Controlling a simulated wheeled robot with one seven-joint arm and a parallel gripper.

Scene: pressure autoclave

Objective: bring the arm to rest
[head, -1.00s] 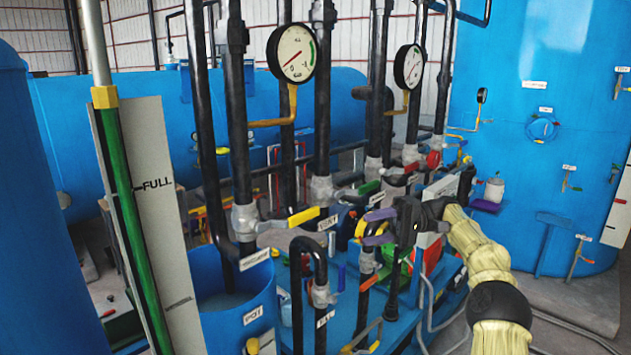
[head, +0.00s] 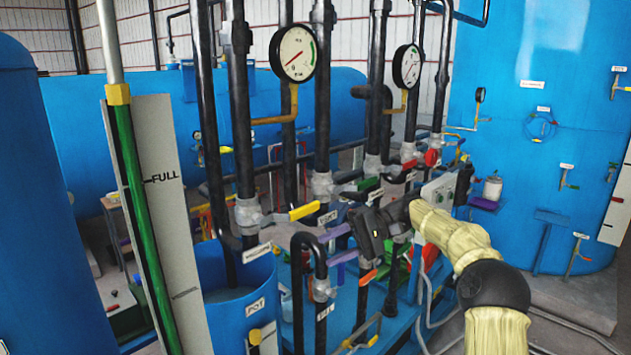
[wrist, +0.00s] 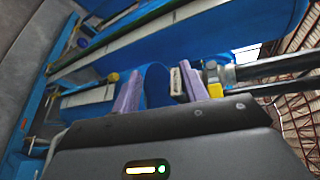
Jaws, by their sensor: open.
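My arm, in a pale yellow sleeve with dark joints, reaches in from the lower right of the head view. My gripper (head: 340,246) is at its end, among the pipes and valves in the middle of the picture. Its two purple fingers point left and are apart, with nothing seen between them. They also show apart in the wrist view (wrist: 160,88), at the top of the dark gripper body. In the head view the fingers appear close to the black pipe with the orange-red handle, but I cannot tell whether they touch anything.
A yellow-handled valve (head: 304,211) and black pipes stand left of my gripper. Two gauges (head: 293,53) (head: 407,66) are above. An open blue pot (head: 236,308) and a level gauge board (head: 160,190) are at left. A blue tank (head: 540,90) stands at right, with floor before it.

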